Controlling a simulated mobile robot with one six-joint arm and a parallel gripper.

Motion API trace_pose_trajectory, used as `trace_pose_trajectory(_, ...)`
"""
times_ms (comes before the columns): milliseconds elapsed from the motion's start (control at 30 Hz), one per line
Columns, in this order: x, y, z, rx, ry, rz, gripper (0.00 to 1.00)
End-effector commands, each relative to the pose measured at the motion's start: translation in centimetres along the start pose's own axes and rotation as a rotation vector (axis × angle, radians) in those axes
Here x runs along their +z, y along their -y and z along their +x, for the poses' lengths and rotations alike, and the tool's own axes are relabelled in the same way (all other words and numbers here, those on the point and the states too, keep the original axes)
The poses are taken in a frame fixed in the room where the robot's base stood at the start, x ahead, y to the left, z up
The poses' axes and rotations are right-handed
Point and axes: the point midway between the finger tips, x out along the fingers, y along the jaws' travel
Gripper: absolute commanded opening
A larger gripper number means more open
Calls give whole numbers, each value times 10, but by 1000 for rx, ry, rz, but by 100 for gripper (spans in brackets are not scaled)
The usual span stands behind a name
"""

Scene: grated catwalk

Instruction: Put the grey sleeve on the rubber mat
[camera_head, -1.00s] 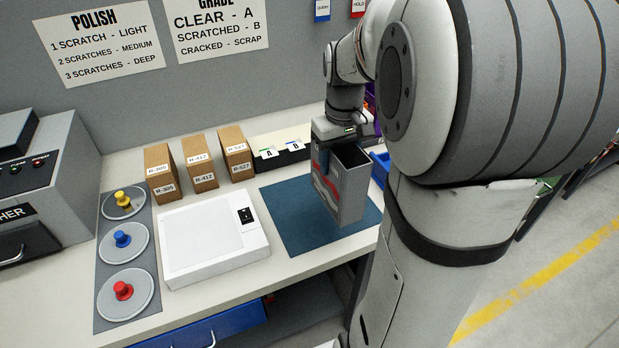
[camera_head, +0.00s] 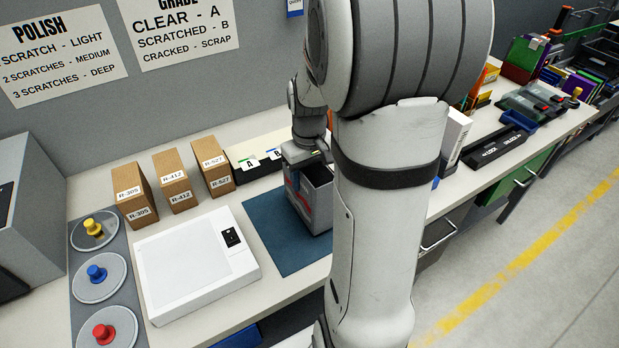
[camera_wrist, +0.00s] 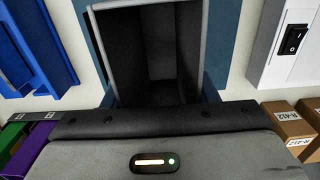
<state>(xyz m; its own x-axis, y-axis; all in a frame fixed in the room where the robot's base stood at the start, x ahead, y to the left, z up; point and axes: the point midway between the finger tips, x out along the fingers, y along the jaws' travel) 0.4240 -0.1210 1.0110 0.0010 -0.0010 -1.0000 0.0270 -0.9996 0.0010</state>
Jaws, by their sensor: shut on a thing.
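The grey sleeve (camera_head: 317,192) is an upright, open-topped grey box with a red and white pattern on its side. It is over the blue rubber mat (camera_head: 270,232), at the mat's right part; I cannot tell whether its base touches the mat. My gripper (camera_head: 303,172) is shut on the sleeve's upper edge. In the wrist view the sleeve (camera_wrist: 160,50) shows its open, empty dark inside, with strips of the mat (camera_wrist: 216,45) on both sides. My arm hides the mat's right end in the head view.
A white light panel (camera_head: 195,262) with a black switch lies left of the mat. Several brown boxes (camera_head: 172,180) and the A and B card holder (camera_head: 255,160) stand behind. Blue bins (camera_wrist: 35,45) show beside the mat in the wrist view.

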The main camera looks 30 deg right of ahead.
Motion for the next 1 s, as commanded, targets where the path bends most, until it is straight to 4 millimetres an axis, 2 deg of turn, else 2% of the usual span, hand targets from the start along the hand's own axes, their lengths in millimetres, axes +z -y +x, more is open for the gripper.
trace_pose_trajectory(100,0,0,12,-1,2,-1,20)
trace_pose_trajectory(500,0,1,18,0,0,-3,20)
trace_pose_trajectory(533,0,1,17,0,-1,-3,55)
trace_pose_trajectory(767,0,1,16,0,0,-4,74)
trace_pose_trajectory(1000,-1,2,16,0,0,-4,75)
